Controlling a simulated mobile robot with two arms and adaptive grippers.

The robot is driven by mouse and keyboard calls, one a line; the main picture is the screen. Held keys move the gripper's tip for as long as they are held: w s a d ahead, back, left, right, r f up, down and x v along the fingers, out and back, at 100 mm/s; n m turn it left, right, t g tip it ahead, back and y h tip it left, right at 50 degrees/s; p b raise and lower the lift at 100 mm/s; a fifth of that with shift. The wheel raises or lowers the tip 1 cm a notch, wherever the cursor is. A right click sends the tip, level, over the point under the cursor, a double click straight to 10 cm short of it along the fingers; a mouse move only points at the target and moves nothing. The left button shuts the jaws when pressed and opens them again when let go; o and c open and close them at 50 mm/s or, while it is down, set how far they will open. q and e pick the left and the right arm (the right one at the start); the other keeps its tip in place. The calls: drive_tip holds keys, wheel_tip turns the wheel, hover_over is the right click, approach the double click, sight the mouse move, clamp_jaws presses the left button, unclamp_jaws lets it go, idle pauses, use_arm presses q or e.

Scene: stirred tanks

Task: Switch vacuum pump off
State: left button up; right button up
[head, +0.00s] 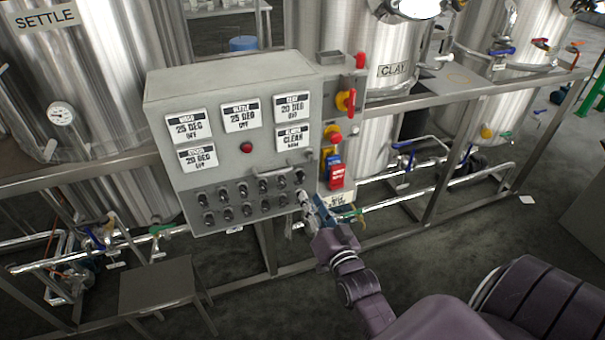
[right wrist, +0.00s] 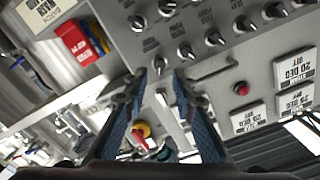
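A grey control cabinet (head: 215,155) carries two rows of small black-and-silver knobs (head: 225,213) along its lower front. The knobs' labels are too small to read, so I cannot tell which one belongs to the vacuum pump. My right gripper (head: 306,205) is by the lower right corner of the cabinet, close to the right end of the knob rows. In the right wrist view its two blue-padded fingers (right wrist: 160,78) are apart, and a knob (right wrist: 158,66) shows between or just beyond the tips. Contact cannot be told. My left gripper is out of view.
A side strip right of the cabinet bears a red-and-yellow rotary switch (head: 346,100), a red button (head: 333,135) and a red box (head: 337,176). Display cards (head: 241,117) and a red lamp (head: 246,148) are on the cabinet front. Steel tanks (head: 130,100) and a rail (head: 470,85) stand around.

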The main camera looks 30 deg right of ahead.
sight(303, 179)
drive_tip(key=x, duration=0.2)
drive_tip(key=p+x, duration=0.1)
drive_tip(key=x, duration=0.4)
drive_tip(key=shift+s+d+r, duration=0.1)
drive_tip(key=shift+d+r, duration=0.1)
drive_tip(key=shift+r, duration=0.2)
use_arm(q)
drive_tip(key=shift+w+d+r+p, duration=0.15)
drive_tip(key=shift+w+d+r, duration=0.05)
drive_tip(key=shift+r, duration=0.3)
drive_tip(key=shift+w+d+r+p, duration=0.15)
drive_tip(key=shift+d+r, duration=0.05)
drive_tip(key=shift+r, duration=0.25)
use_arm(e)
drive_tip(key=shift+w+d+f, duration=0.15)
drive_tip(key=shift+w, duration=0.4)
clamp_jaws()
